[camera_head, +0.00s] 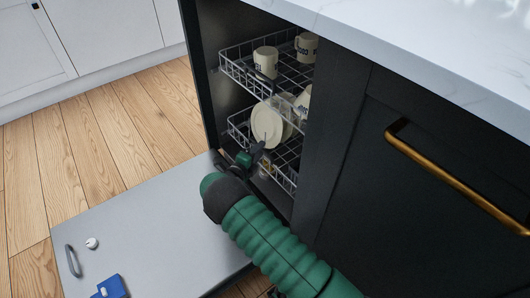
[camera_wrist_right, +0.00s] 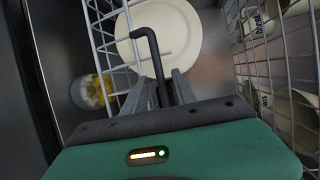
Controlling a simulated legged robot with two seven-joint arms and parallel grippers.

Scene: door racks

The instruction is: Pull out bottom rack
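The bottom rack (camera_head: 284,182) is a grey wire rack inside the open dishwasher, holding white plates (camera_head: 267,125). My right gripper (camera_head: 245,158) is at the front of this rack, above the lowered door. In the right wrist view, its two grey fingers (camera_wrist_right: 161,78) stand apart. I see small gaps beside the bar; contact is not clear. The rack's wires (camera_wrist_right: 102,45) and a plate (camera_wrist_right: 183,30) lie beyond. My left gripper is not in view.
The upper rack (camera_head: 232,70) holds mugs (camera_head: 266,57) above the bottom rack. The lowered door (camera_head: 150,225) bears a blue object (camera_head: 111,287). In the right wrist view, a round container with yellow contents (camera_wrist_right: 92,91) sits at left. Wooden floor (camera_head: 110,130) is clear at left.

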